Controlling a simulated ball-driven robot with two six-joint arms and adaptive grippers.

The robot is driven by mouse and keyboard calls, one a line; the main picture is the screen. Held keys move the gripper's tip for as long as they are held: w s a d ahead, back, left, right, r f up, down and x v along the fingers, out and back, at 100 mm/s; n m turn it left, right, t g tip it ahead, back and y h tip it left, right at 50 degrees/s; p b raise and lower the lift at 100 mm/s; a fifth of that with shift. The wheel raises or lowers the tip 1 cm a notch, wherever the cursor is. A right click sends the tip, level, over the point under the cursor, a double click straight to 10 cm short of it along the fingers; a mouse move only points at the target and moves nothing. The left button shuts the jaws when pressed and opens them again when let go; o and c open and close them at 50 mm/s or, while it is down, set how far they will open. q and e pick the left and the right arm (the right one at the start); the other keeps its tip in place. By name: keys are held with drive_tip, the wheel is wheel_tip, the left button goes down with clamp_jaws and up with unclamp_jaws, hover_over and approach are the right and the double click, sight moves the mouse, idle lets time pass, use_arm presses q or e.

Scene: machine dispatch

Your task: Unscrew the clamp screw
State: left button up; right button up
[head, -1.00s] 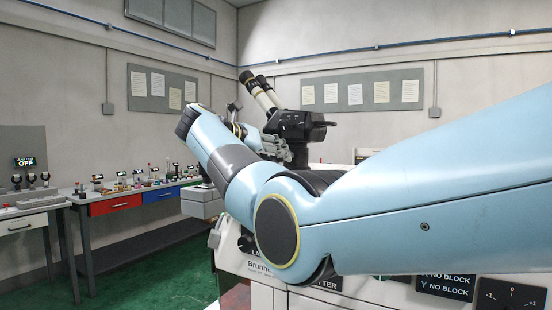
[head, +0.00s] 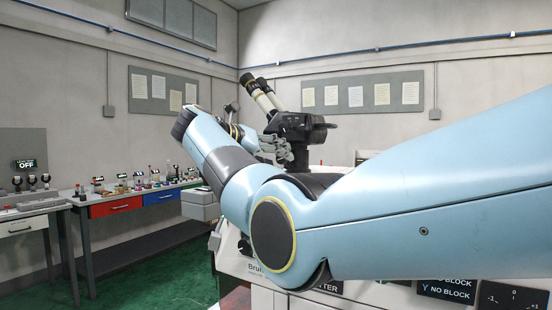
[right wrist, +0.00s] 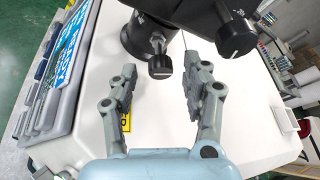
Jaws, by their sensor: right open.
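My right gripper (right wrist: 160,92) is open and empty in the right wrist view, one finger on each side. A black knob on a short stem (right wrist: 160,66), which looks like the clamp screw, lies ahead between the fingertips in the picture; neither finger visibly touches it. It hangs from a dark microscope part (right wrist: 150,35). A second black knob (right wrist: 236,38) with a white mark sits to the right. In the head view my right gripper (head: 276,148) is beside the black microscope head (head: 302,126), and my arm hides much of the machine. My left gripper is not in view.
The white machine housing (right wrist: 75,125) lies below the fingers. Microscope eyepieces (head: 262,92) rise above the gripper in the head view. A workbench with a red drawer (head: 115,206) and small items stands at left. Green floor (head: 150,270) is open between.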

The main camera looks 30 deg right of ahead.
drive_tip(key=v, duration=1.1)
drive_tip(key=shift+a, duration=0.15)
